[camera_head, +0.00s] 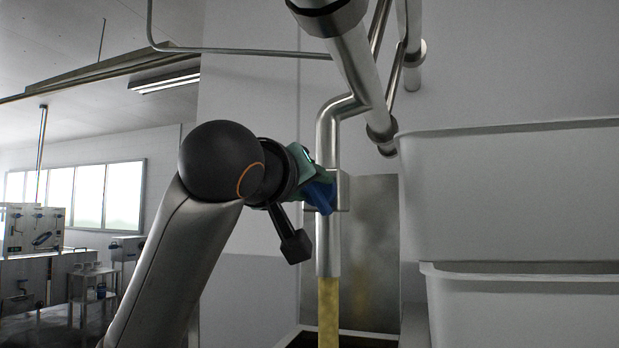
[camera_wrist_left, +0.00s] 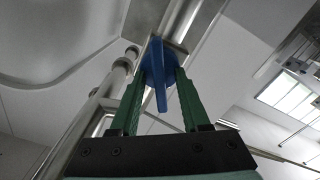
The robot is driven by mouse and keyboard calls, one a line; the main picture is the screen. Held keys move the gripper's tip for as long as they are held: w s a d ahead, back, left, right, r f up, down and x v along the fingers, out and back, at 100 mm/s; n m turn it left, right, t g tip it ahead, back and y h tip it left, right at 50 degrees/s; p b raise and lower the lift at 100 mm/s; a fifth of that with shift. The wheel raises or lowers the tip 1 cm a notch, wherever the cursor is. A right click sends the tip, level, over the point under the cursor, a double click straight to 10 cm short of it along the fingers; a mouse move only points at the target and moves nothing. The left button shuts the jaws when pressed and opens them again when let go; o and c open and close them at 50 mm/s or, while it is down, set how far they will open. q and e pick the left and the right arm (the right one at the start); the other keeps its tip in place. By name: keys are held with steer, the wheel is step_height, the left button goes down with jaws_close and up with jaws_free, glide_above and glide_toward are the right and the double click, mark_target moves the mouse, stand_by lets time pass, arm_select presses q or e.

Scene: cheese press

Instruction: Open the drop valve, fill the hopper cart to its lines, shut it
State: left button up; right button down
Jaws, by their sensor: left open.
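The drop valve's blue handle (camera_head: 320,194) sits on a vertical steel pipe (camera_head: 328,240). A yellow stream (camera_head: 328,312) runs down from the pipe's open lower end. My left gripper (camera_head: 314,180) is at the handle, partly hiding it. In the left wrist view, the blue handle (camera_wrist_left: 158,68) stands between my two green fingers (camera_wrist_left: 161,90), which are apart. Whether either finger touches it, I cannot tell. A dark-rimmed opening shows under the stream at the bottom edge; I cannot tell whether it is the hopper cart. No fill lines show. My right gripper is not in view.
Large pale stacked tubs (camera_head: 510,195) fill the right side, close to the pipe. Slanted steel pipes (camera_head: 358,62) run above the valve. A steel panel (camera_head: 372,250) is behind the stream. Equipment and a small table (camera_head: 92,285) stand far off at the left.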

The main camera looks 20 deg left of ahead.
arm_select(q)
jaws_close()
stand_by(0.4)
stand_by(0.4)
steer(key=n+b, duration=0.2)
steer(key=shift+d+f+n, duration=0.1)
steer(key=shift+f+n, duration=0.1)
steer(key=shift+n, duration=0.2)
steer(key=n+b, duration=0.1)
steer(key=n, duration=0.1)
steer(key=shift+w+n, duration=0.1)
steer(key=shift+n, duration=0.3)
steer(key=n, duration=0.2)
steer(key=shift+n, duration=0.3)
steer(key=shift+n+b, duration=0.3)
steer(key=shift+n, duration=1.5)
